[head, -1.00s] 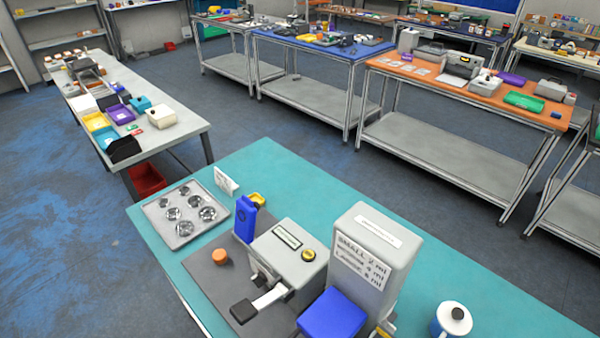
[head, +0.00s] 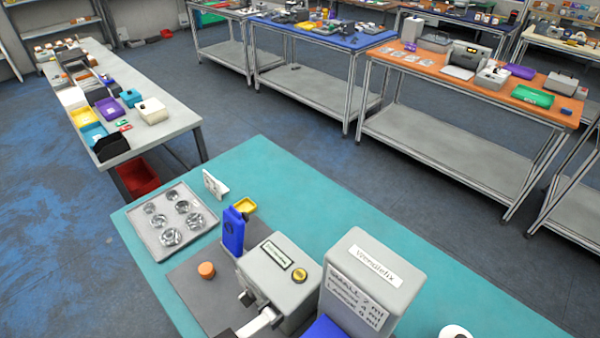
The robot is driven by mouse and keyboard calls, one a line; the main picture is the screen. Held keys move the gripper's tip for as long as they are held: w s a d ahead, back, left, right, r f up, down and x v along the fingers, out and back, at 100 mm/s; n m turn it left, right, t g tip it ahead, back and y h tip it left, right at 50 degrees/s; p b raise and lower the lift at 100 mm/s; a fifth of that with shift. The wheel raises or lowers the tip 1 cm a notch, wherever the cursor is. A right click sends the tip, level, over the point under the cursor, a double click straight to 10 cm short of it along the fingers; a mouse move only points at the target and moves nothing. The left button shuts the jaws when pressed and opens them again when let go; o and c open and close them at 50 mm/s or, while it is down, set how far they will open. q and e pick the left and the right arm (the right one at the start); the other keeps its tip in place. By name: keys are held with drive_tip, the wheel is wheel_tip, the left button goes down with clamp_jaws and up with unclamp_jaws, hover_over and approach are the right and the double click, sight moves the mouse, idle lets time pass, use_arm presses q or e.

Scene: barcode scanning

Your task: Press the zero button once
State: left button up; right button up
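A grey box-shaped device (head: 278,282) with a small display (head: 278,256) and a round yellow button (head: 299,275) on top stands on the teal table (head: 300,195). I cannot read the button's marking, so I cannot tell whether it is the zero button. A silver arm with a dark end (head: 258,322) juts from the device's front and is cut by the lower edge. A round orange knob (head: 206,270) sits on the dark grey plate to its left. Neither of my grippers is in view.
A tall grey dispenser (head: 370,275) with a volume label stands right of the device. The teal table's back middle is clear.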

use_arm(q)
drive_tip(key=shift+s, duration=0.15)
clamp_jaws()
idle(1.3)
